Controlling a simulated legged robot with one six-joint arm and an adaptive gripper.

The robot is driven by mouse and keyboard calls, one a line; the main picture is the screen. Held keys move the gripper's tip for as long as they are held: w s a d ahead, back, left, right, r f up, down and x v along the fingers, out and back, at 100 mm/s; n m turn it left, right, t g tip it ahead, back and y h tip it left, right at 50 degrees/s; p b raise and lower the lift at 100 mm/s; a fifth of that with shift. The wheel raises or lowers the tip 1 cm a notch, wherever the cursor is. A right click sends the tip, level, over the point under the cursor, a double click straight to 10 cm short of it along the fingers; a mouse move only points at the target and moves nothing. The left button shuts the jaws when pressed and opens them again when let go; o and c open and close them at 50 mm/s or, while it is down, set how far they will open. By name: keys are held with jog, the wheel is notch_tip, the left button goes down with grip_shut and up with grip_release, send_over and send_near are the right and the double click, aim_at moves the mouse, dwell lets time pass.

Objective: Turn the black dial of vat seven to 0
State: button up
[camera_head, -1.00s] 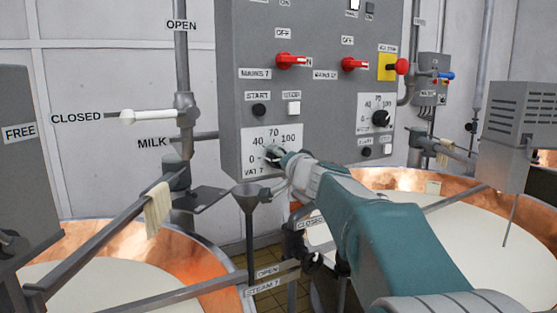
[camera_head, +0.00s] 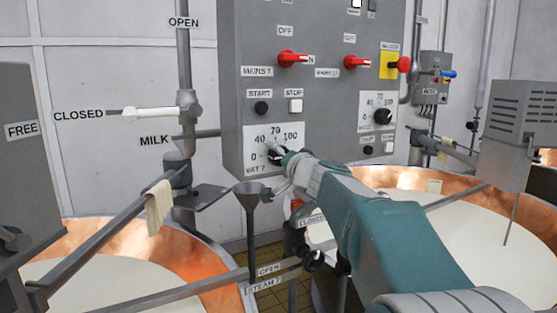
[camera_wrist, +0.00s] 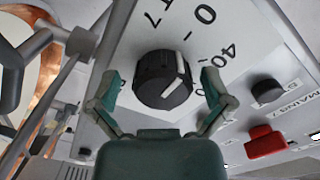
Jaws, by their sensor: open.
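The black dial of vat seven (camera_wrist: 160,84) sits on a white scale plate (camera_head: 259,131) marked 0, 40, 70, 100 and VAT 7. In the wrist view, the dial carries a white pointer line on its right side; I cannot tell exactly which mark it points to. My gripper (camera_wrist: 161,88) is open, with one green finger on each side of the dial and visible gaps between. In the head view, my gripper (camera_head: 279,164) is at the dial and partly hides it and the lower plate.
Above the plate are the START button (camera_head: 261,107), a white STOP button (camera_head: 295,105) and a red mains switch (camera_head: 292,59). A second black dial (camera_head: 383,116) is to the right. A funnel (camera_head: 250,190) stands below left. Copper vats (camera_head: 190,245) with white liquid flank the arm.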

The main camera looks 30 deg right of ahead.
jog(key=s, duration=1.2)
jog(key=shift+d, duration=0.15)
jog(key=shift+w+f, duration=0.1)
jog(key=s+a+f+n+g+y, duration=0.2)
jog(key=s+a+f+n+g, duration=0.15)
jog(key=a+f, duration=0.35)
jog(key=s+a+f+n+g+y, duration=0.2)
jog(key=s+a+f+n+g, duration=0.25)
jog(key=a, duration=0.55)
jog(key=s+f+n+g+h, duration=0.2)
jog(key=s+f+g+h, duration=0.2)
jog(key=s+f, duration=0.9)
jog(key=shift+s+f+n+h, duration=0.2)
jog(key=shift+s+n+h, duration=0.1)
jog(key=shift+s, duration=0.25)
jog(key=shift+a, duration=0.1)
